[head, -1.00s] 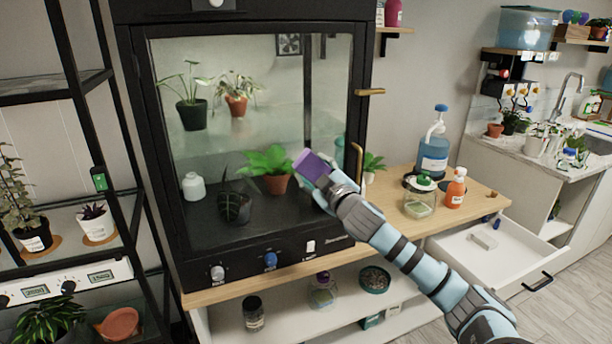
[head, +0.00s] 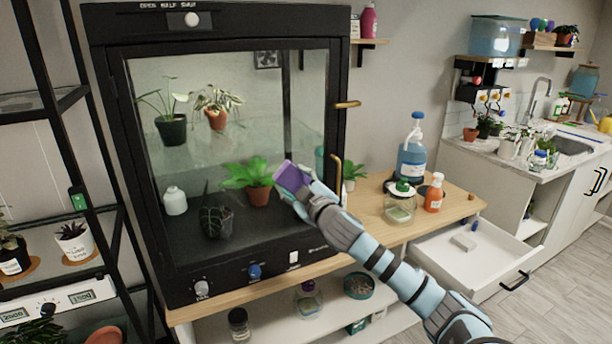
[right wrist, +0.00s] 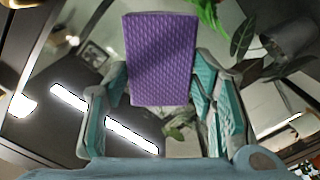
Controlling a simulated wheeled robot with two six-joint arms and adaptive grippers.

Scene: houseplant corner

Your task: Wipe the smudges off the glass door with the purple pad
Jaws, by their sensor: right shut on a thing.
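The glass door (head: 210,100) of the black cabinet fills the left middle of the head view, with potted plants behind it. A whitish haze shows across its middle; I cannot tell smudges from reflections. My right gripper (head: 306,189) is shut on the purple pad (head: 291,177), in front of the lower right part of the glass. In the right wrist view the textured purple pad (right wrist: 160,60) sticks out between the two teal-lined fingers (right wrist: 160,92). I cannot tell whether it touches the glass. My left gripper is not in view.
Two brass handles (head: 347,104) stick out at the door's right edge. A blue pump bottle (head: 411,155), a glass jar (head: 399,206) and an orange bottle (head: 434,194) stand on the wooden counter (head: 372,206) at right. Below them an open drawer (head: 470,262) juts out.

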